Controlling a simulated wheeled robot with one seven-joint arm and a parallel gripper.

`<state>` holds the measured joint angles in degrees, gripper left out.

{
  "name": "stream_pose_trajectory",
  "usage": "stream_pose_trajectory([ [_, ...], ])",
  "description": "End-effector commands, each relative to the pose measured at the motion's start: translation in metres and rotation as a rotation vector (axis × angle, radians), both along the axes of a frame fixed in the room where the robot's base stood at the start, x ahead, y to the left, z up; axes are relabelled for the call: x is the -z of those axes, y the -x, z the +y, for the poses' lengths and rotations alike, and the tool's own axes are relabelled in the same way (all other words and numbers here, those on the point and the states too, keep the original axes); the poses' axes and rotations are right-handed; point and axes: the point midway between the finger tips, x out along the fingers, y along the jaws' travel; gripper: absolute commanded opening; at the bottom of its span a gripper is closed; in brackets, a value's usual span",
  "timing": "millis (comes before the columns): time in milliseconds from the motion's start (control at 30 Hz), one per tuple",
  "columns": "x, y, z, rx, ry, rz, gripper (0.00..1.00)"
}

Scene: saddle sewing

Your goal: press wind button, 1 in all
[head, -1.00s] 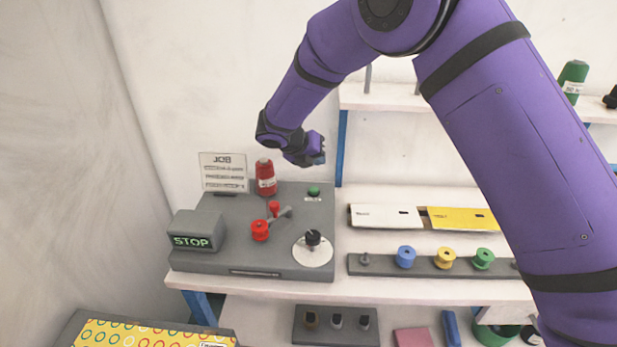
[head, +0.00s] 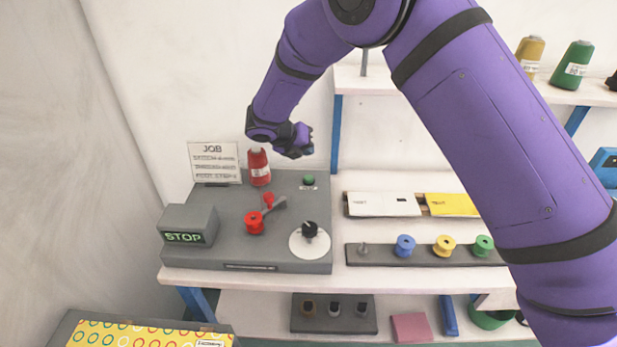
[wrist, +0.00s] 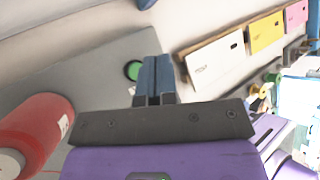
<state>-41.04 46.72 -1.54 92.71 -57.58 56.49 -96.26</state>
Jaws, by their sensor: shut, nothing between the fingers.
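The green button (head: 309,180) sits on the back right of the grey winder console (head: 270,228), with a small label in front of it. My gripper (head: 304,149) is shut and empty, above the console and just behind and above the button in the head view. In the wrist view the closed blue fingers (wrist: 155,75) point at the console top, and the green button (wrist: 133,70) shows just left of their tips. The fingers look apart from the button. A display (head: 184,237) on the console reads STOP.
A red thread cone (head: 259,168) stands left of the button, close to my gripper in the wrist view (wrist: 35,130). A JOB sign (head: 214,162) stands behind. Coloured bobbins (head: 405,245) line a rack at right.

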Motion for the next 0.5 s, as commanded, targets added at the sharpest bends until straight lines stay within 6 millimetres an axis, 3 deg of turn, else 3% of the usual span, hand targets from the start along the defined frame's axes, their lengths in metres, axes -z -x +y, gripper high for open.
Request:
stream_pose_trajectory([
  [300, 0.040, 0.000, 0.000, 0.000, 0.000, 0.001, 0.00],
  [500, 0.054, 0.000, 0.001, -0.001, 0.000, 0.001, 0.00],
])
